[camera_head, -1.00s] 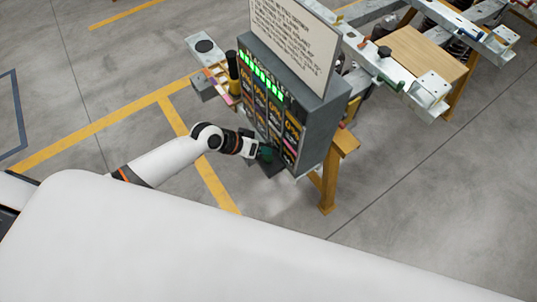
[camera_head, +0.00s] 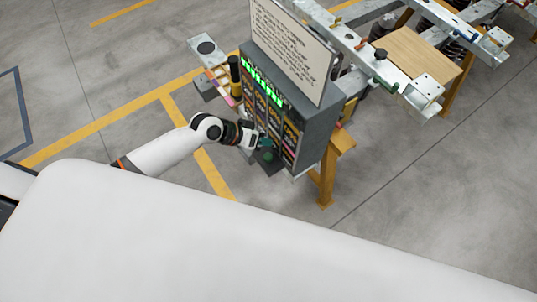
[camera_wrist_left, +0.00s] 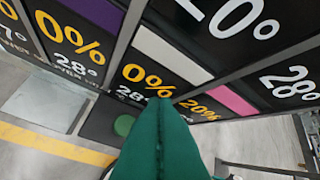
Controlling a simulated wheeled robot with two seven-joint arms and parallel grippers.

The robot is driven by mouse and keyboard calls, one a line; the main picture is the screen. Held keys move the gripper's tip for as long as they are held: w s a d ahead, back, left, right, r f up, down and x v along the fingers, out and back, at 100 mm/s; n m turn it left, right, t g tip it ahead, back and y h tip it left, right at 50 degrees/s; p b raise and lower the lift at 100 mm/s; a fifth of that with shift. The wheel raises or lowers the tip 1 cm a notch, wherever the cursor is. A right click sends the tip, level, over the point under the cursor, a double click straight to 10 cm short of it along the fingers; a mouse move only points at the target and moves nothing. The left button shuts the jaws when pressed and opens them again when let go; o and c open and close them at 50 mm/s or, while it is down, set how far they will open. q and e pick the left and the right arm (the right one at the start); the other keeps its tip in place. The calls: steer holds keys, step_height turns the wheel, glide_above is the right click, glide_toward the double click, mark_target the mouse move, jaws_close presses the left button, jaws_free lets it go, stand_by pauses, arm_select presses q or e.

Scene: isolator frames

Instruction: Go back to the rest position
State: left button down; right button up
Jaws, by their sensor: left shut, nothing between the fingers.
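My left gripper (camera_head: 262,142) is at the front of a dark cabinet (camera_head: 312,125) with rows of lit panels. In the left wrist view, its green fingers (camera_wrist_left: 160,105) are pressed together with nothing between them, pointing at the panels marked with percentages and degrees. A round green disc (camera_head: 267,156) sits on a dark ledge at the cabinet's lower front, just below the gripper; it also shows in the wrist view (camera_wrist_left: 123,125). I cannot tell whether the fingers touch the panel face. My right gripper is out of view.
A sign board (camera_head: 290,48) stands on top of the cabinet. A yellow post (camera_head: 326,185) supports the frame behind it. A metal frame with a wooden board (camera_head: 418,54) is at the upper right. Bare grey floor with yellow lines (camera_head: 100,128) lies to the left.

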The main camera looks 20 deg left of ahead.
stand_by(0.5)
arm_select(q)
steer(key=s+d+r+m+y, duration=0.2)
steer(key=s+d+r, duration=0.15)
steer(key=s, duration=0.65)
steer(key=s+a+r+n+g+y, duration=0.2)
steer(key=s+a+r+y, duration=0.25)
steer(key=s+a, duration=0.55)
step_height(320, 180, down, 30)
steer(key=f+g+b, duration=0.1)
steer(key=b, duration=0.3)
steer(key=s+a+f+b, duration=0.1)
steer(key=s+f+b, duration=0.1)
steer(key=s+f, duration=0.6)
steer(key=s+a+f+g+y+b, duration=0.1)
steer(key=s+f+b, duration=0.1)
steer(key=s+f, duration=0.7)
step_height(320, 180, down, 2)
steer(key=shift+a+f, duration=0.15)
steer(key=shift+a, duration=0.1)
